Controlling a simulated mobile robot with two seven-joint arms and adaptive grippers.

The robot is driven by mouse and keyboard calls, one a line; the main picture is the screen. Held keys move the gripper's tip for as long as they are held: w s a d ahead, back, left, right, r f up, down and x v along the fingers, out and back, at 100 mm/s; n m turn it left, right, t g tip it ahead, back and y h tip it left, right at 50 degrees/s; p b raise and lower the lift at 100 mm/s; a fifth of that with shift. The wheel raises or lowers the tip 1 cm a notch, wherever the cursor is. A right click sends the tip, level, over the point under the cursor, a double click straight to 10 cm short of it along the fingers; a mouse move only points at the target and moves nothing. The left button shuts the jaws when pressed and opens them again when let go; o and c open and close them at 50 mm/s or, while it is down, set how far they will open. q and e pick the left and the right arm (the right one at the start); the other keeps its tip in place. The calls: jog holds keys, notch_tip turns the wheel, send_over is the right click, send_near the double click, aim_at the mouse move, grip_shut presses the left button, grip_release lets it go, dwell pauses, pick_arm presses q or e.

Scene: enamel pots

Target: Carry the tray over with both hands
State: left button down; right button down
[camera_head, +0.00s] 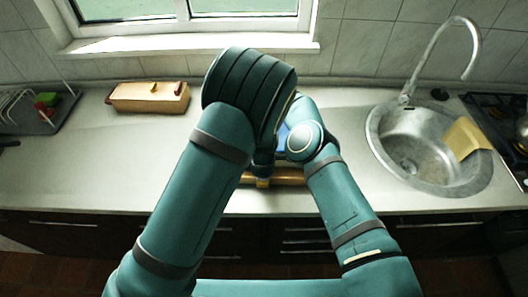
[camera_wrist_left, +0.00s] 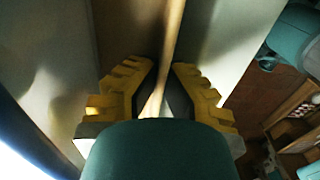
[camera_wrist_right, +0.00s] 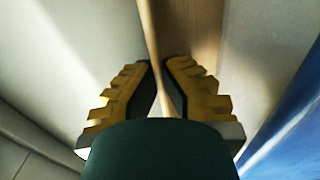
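The tray (camera_head: 286,181) is wooden and lies low between my arms at the counter's front; my arms hide most of it. My left gripper (camera_wrist_left: 164,68) has its yellow fingers on both sides of the tray's thin rim (camera_wrist_left: 173,25), with the tips closed in on it. My right gripper (camera_wrist_right: 157,64) likewise has its fingertips closed in on a rim of the tray (camera_wrist_right: 148,22). In the head view both grippers are mostly hidden by my arms. Whether the tray touches the counter cannot be told.
A blue thing (camera_head: 282,135) shows partly between my arms. On the counter (camera_head: 70,170) stand a wooden box (camera_head: 148,97) and a dish rack (camera_head: 38,108) at left. At right are a sink (camera_head: 405,165) with a yellow cloth (camera_head: 465,138) and a stove (camera_head: 505,130). The counter's left part is clear.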

pick_arm(q)
jog(key=shift+r, duration=0.1)
pick_arm(e)
jog(key=shift+r, duration=0.1)
